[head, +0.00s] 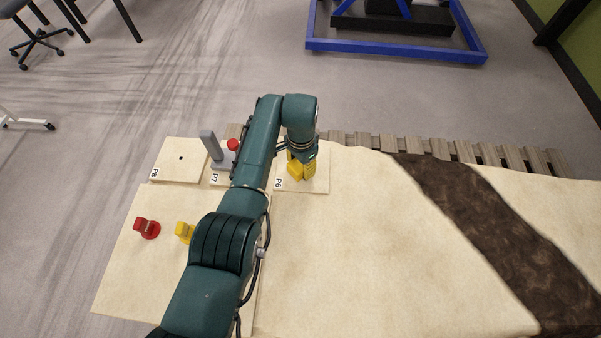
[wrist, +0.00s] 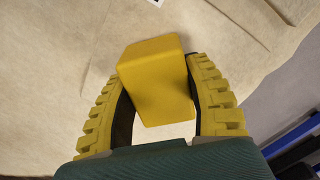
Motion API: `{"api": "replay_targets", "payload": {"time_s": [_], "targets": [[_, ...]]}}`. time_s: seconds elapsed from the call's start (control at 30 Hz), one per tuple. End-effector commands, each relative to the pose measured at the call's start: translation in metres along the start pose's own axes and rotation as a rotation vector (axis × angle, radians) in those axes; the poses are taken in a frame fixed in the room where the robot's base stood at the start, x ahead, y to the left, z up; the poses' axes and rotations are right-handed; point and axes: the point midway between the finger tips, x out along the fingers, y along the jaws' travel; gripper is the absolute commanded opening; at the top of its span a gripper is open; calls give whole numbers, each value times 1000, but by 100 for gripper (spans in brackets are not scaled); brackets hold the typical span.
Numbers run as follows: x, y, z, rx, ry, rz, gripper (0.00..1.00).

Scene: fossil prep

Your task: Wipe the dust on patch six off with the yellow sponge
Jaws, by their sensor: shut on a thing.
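My gripper (head: 301,166) is over the P6 plate (head: 319,184), the pale panel marked P6. In the wrist view my gripper (wrist: 158,75) has its yellow ribbed fingers on either side of the yellow sponge (wrist: 155,70), a plain block, and is shut on it. The sponge sits slightly tilted between the fingers. In the head view the fingers and sponge blend into one yellow patch, and I cannot tell whether the sponge touches the plate. I can make out no dust on the visible part of P6.
Left of P6, partly behind my arm, the P7 plate carries a grey upright tool (head: 211,148) and a red knob (head: 233,144). The P8 plate (head: 183,173) is further left. A red piece (head: 147,228) and a yellow piece (head: 184,232) stand nearer. Pale surface lies right.

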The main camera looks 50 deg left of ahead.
Motion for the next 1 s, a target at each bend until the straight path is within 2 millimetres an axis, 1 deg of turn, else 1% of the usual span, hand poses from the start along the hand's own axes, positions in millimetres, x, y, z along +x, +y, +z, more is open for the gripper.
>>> {"api": "replay_targets", "payload": {"time_s": [0.03,0.3,0.5,0.67,1.0], "targets": [[5,-2,-2,0,0,0,14],[4,-8,-8,0,1,-1,14],[3,-8,-8,0,-1,1,14],[-1,-6,-5,0,-3,2,14],[0,5,5,0,-6,5,14]]}}
